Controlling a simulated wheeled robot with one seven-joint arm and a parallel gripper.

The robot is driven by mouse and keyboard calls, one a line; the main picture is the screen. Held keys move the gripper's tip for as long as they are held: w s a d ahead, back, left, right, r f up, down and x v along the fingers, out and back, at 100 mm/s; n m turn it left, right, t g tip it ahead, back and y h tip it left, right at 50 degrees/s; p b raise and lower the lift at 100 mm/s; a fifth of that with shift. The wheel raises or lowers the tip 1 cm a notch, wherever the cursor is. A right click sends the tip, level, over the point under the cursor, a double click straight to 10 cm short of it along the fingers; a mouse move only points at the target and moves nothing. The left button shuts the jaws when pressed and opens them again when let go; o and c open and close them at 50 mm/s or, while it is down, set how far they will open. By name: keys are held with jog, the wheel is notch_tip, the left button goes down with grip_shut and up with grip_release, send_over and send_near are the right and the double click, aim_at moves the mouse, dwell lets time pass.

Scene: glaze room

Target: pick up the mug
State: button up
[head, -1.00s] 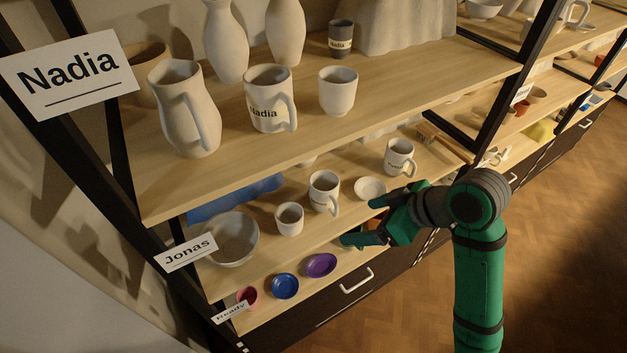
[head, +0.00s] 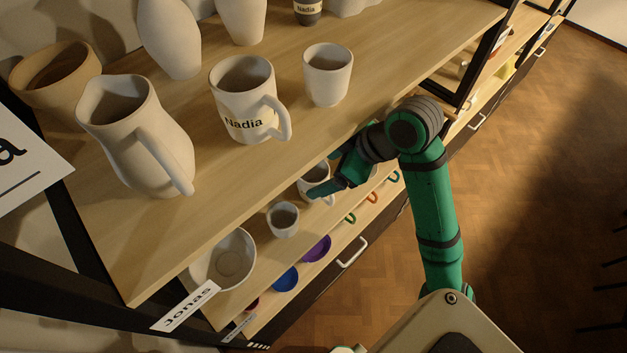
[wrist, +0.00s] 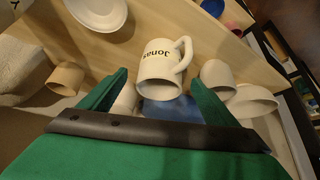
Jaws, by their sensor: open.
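A white mug with the name Jonas stands on the middle shelf. In the wrist view this mug (wrist: 158,68) lies ahead of and between my fingers, handle at upper right; no contact is visible. In the head view the mug (head: 312,174) is partly hidden by the upper shelf and my gripper. My gripper (head: 328,175) is open beside it; both fingers also show spread in the wrist view (wrist: 158,86). A larger Nadia mug (head: 243,108) stands on the upper shelf.
The upper shelf (head: 235,190) overhangs my gripper closely. On the middle shelf, a small cup (head: 283,220) and a bowl (head: 228,262) stand left of the mug; a white dish (wrist: 97,10) also shows. A pitcher (head: 135,135) and a cup (head: 327,75) stand above.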

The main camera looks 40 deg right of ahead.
aim_at(312, 180)
jog(key=shift+x, duration=3.45)
jog(key=c, duration=1.3)
